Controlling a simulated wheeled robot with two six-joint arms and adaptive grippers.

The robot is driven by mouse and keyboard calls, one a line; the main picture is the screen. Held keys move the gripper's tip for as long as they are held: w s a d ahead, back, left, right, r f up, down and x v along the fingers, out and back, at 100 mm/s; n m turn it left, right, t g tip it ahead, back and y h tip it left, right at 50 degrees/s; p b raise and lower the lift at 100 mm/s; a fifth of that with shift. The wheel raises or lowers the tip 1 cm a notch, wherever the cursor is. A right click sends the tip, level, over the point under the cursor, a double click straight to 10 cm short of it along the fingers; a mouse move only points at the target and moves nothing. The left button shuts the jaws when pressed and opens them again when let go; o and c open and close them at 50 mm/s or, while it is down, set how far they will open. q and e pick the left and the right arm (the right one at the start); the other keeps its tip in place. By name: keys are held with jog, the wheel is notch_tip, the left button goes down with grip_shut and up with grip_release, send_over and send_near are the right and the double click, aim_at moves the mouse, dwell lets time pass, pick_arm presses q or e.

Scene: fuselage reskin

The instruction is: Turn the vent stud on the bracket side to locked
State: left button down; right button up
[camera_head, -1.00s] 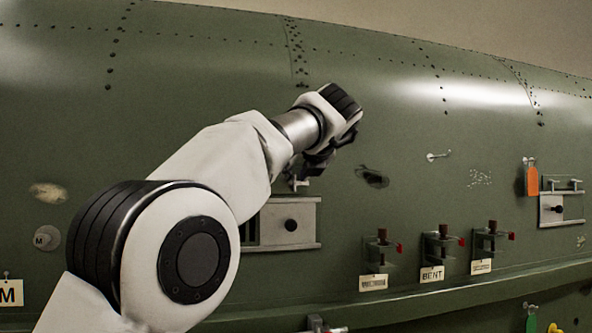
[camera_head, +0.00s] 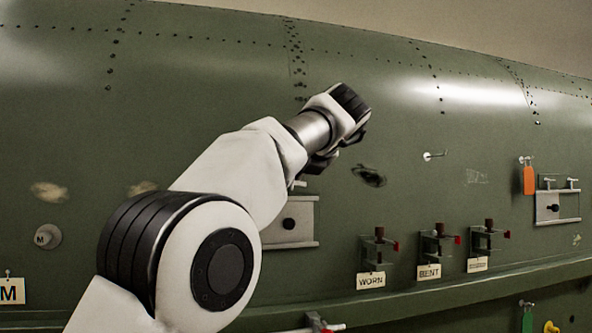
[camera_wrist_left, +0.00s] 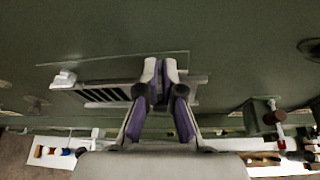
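The vent panel (camera_head: 305,235) is a pale metal plate with a black knob, partly covered by my left arm. A small pale stud (camera_head: 297,184) shows at its top edge, just below my left gripper (camera_head: 322,160). In the left wrist view, the slatted vent (camera_wrist_left: 105,95) lies behind the fingers, with a white stud (camera_wrist_left: 65,80) off its left end. My left gripper (camera_wrist_left: 160,66) has its fingertips almost together over the vent's right part. Nothing shows between them; the stud on the bracket side is hidden there. My right gripper is not in view.
Several bracket clamps with tags, WORN (camera_head: 371,281) and BENT (camera_head: 429,272) among them, stand right of the vent. A second panel (camera_head: 552,207) and an orange tag (camera_head: 529,180) are farther right. A ledge (camera_head: 450,296) runs below. A dark hole (camera_head: 369,175) lies right of the gripper.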

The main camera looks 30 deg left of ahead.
pick_arm(q)
jog(key=shift+w+d+f+m+g+y, duration=0.35)
jog(key=shift+m+y, duration=0.7)
jog(key=shift+m, duration=0.95)
jog(key=shift+w+d+f+m+g+y, duration=0.15)
jog(key=shift+f+m+g+y, duration=0.3)
jog(key=shift+m+y, duration=1.1)
jog(key=shift+w+d+f+m+g+y, duration=0.25)
jog(key=shift+m+g+y, duration=0.3)
jog(key=shift+m, duration=1.9)
jog(key=c, duration=1.3)
grip_release()
jog(key=shift+a, duration=0.1)
jog(key=shift+c, duration=0.2)
jog(key=shift+w+a+f, duration=0.15)
jog(key=shift+a, duration=0.05)
send_near(299, 182)
jog(key=v, duration=0.4)
jog(key=shift+d, duration=0.2)
